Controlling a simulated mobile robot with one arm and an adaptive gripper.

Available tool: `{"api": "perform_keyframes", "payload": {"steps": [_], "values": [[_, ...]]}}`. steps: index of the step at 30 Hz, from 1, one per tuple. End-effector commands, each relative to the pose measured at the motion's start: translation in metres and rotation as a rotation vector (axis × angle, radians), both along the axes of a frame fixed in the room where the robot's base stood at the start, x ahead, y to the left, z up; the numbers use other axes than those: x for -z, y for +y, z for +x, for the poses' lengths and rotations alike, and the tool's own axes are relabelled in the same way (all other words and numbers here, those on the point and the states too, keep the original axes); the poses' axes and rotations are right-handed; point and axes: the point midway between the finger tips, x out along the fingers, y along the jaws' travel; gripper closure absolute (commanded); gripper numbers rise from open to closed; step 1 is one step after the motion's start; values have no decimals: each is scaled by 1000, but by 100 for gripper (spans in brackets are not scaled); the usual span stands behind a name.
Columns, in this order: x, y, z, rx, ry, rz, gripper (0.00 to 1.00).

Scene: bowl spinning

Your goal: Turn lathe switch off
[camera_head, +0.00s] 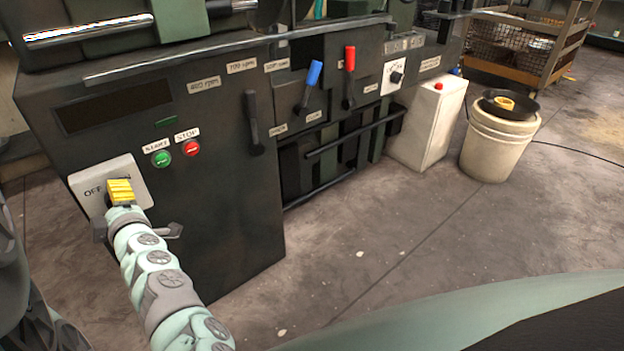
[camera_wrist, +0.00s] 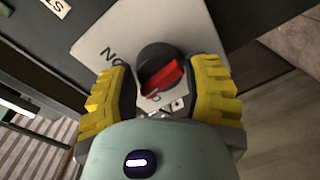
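The lathe switch has a round black knob with a red grip (camera_wrist: 162,78), mounted on a pale plate (camera_wrist: 100,48). The plate also shows at the lower left of the lathe front in the head view (camera_head: 88,182), with "OFF" readable on its left part. In the wrist view an "ON" label appears upside down left of the knob. My gripper (camera_wrist: 160,85), with yellow fingers, is open, one finger on each side of the knob. The right finger is very near the red grip; contact cannot be told. In the head view my gripper (camera_head: 121,190) hides the knob.
Green START (camera_head: 161,159) and red STOP (camera_head: 191,148) buttons sit just above right of the plate. Blue (camera_head: 312,75) and red (camera_head: 349,62) levers stand farther right. A white box (camera_head: 428,122) and a bucket (camera_head: 497,145) stand on the floor beyond. The floor in front is clear.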

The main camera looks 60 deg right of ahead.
Motion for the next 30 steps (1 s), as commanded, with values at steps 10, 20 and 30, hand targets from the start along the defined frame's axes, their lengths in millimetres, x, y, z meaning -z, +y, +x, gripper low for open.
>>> {"api": "perform_keyframes", "payload": {"steps": [10, 20, 30], "values": [[0, 0, 0, 1, 1, 1, 24], [0, 0, -11, 4, 2, 0, 24], [-2, 13, -65, 7, 3, 1, 24]]}}
